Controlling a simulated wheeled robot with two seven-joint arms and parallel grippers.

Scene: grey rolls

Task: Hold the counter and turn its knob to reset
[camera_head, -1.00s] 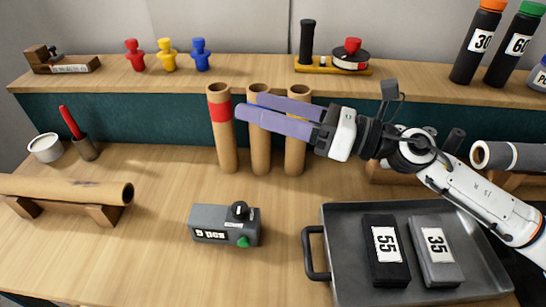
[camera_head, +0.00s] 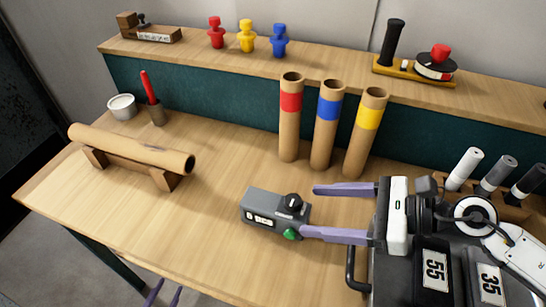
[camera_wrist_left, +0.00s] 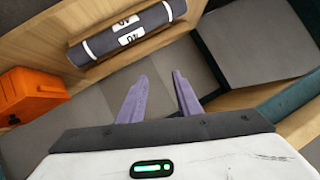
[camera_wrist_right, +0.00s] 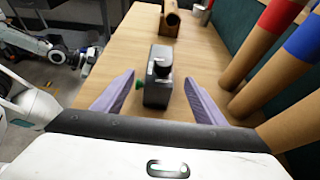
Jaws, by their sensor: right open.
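The counter (camera_head: 262,208) is a small grey box on the table, with a black knob (camera_head: 291,201) on top, a green button (camera_head: 291,234) and a small label on its front. My right gripper (camera_head: 309,211) is open just right of it, its purple fingertips at the counter's right end. In the right wrist view the counter (camera_wrist_right: 157,92) stands ahead between the spread fingers, and neither finger appears closed on it. My left gripper (camera_head: 162,294) shows only its fingertips at the bottom edge. In the left wrist view (camera_wrist_left: 158,92) its fingers are apart and empty.
Three tubes with red, blue (camera_head: 326,125) and yellow bands stand behind the counter. A brown roll (camera_head: 130,148) lies on a wooden stand at left. A dark tray with blocks marked 55 (camera_head: 434,272) and 35 is under my right arm. Table left of the counter is clear.

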